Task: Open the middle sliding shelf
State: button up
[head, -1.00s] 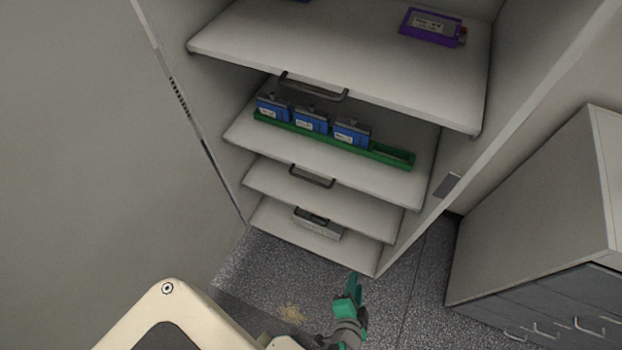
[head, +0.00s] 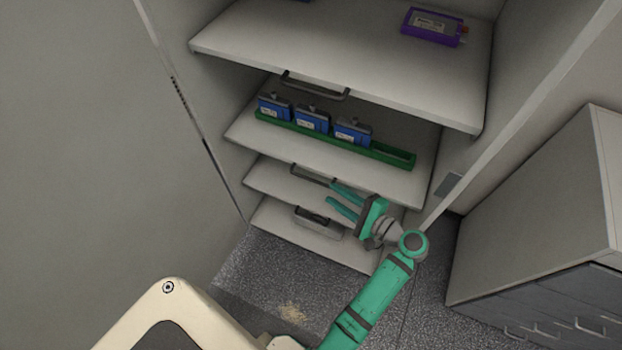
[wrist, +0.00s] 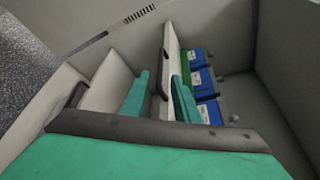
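The cabinet has several stacked shelves. Between the top shelf (head: 330,80) and the lower ones is a shelf (head: 385,180) bearing a green tray (head: 385,155) with blue battery units (head: 311,119). A dark bar handle (head: 312,174) is at the middle of its front edge. My gripper (head: 330,193) is open and empty, in front of the shelves beside that handle, its fingers pointing left. In the wrist view, the fingers (wrist: 160,92) are apart, with a shelf edge and dark handle (wrist: 162,78) between or just beyond them. I cannot tell whether they touch.
A lower shelf (head: 270,185) has another handle (head: 318,217), close below my gripper. The top shelf bears a purple device (head: 432,26) and has its own handle (head: 314,87). A grey drawer cabinet (head: 550,210) stands at the right.

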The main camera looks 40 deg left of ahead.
aim_at(311, 179)
jog(key=x, duration=1)
jog(key=shift+a+f, duration=0.1)
jog(key=shift+a, duration=0.3)
grip_shut()
